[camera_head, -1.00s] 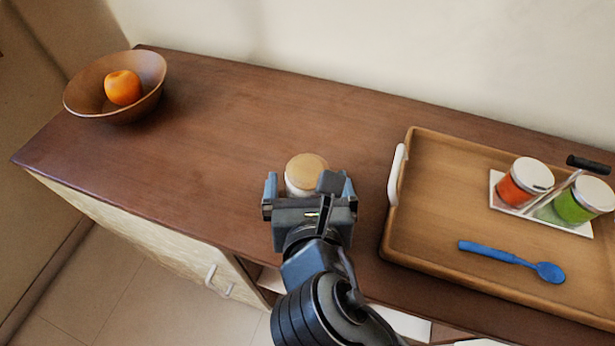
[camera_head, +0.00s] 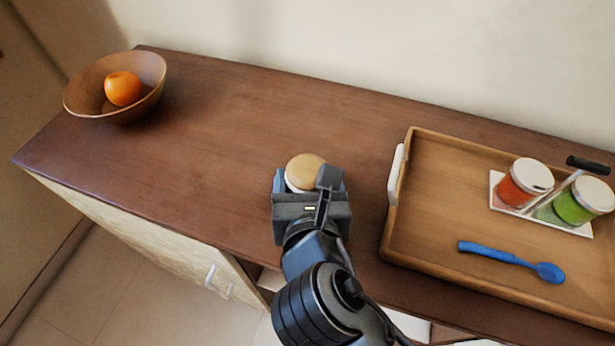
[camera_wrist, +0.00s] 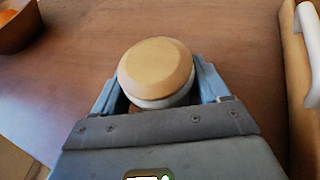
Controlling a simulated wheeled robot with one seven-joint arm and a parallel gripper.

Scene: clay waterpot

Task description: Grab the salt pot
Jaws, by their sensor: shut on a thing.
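The salt pot (camera_head: 305,172) is a small white pot with a round, light wooden lid. It is on the dark wooden counter, left of the tray. My gripper (camera_head: 308,183) is shut on it, with one finger on each side. In the wrist view the pot's lid (camera_wrist: 156,67) sits between the fingertips of my gripper (camera_wrist: 157,85), with a strip of white body below it. The lower part of the pot is hidden by the gripper, so I cannot tell whether it touches the counter.
A wooden tray (camera_head: 440,255) with a white handle (camera_head: 396,175) stands close on the right. It holds a red jar (camera_head: 523,182), a green jar (camera_head: 582,200) in a white caddy and a blue spoon (camera_head: 510,258). A wooden bowl (camera_head: 85,88) with an orange (camera_head: 123,88) stands far left.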

